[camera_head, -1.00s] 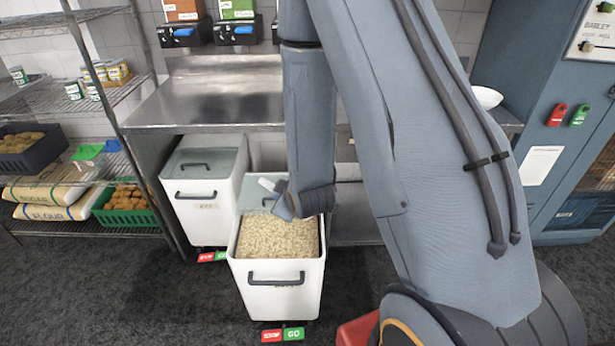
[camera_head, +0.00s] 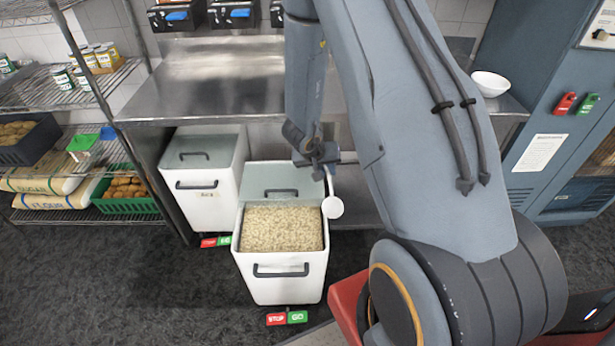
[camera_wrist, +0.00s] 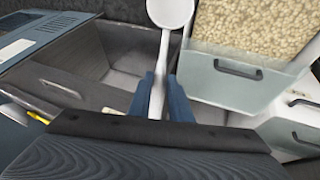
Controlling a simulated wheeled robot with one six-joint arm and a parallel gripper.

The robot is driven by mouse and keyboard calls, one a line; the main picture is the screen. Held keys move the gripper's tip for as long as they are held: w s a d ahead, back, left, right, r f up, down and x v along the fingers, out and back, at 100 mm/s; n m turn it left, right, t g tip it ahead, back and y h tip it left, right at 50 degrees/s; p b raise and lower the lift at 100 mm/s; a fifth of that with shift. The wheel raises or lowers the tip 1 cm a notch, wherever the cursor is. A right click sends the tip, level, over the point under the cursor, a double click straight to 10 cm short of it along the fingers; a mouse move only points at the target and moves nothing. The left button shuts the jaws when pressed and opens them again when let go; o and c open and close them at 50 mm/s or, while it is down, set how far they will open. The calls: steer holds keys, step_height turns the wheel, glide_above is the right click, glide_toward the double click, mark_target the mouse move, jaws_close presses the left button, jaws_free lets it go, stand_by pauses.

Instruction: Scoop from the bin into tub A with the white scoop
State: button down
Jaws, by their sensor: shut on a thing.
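The open bin (camera_head: 284,290) is white with a black front handle and holds pale grain (camera_head: 283,229). Its grey lid (camera_head: 262,178) covers the rear part. My gripper (camera_head: 322,170) is shut on the white scoop (camera_head: 334,208), whose round head is by the bin's right rim. In the wrist view the scoop's handle (camera_wrist: 158,75) stands between my fingers (camera_wrist: 158,98), and its head is cut off by the top edge. No grain is clearly visible in the scoop. I see nothing labelled tub A.
A second white bin (camera_head: 203,208), lid closed, stands behind left. A steel counter (camera_head: 230,85) is above, with a white bowl (camera_head: 490,83) at its right end. A wire shelf (camera_head: 90,215) with sacks and crates is left, a blue cabinet (camera_head: 520,170) right.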

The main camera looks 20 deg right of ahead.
steer(key=w+a+f+m+g+y+p, duration=0.2)
steer(key=a+f+m+g+p, duration=0.3)
steer(key=m, duration=0.6)
step_height(320, 180, down, 16)
steer(key=a+t+b, duration=0.1)
steer(key=t+b, duration=0.1)
steer(key=b, duration=1.9)
steer(key=d+p+v, duration=0.2)
steer(key=p+v, duration=1.4)
steer(key=p, duration=0.2)
steer(key=shift+s+d+r, duration=0.25)
steer(key=shift+s+r, duration=0.15)
steer(key=shift+r, duration=0.05)
stand_by(3.3)
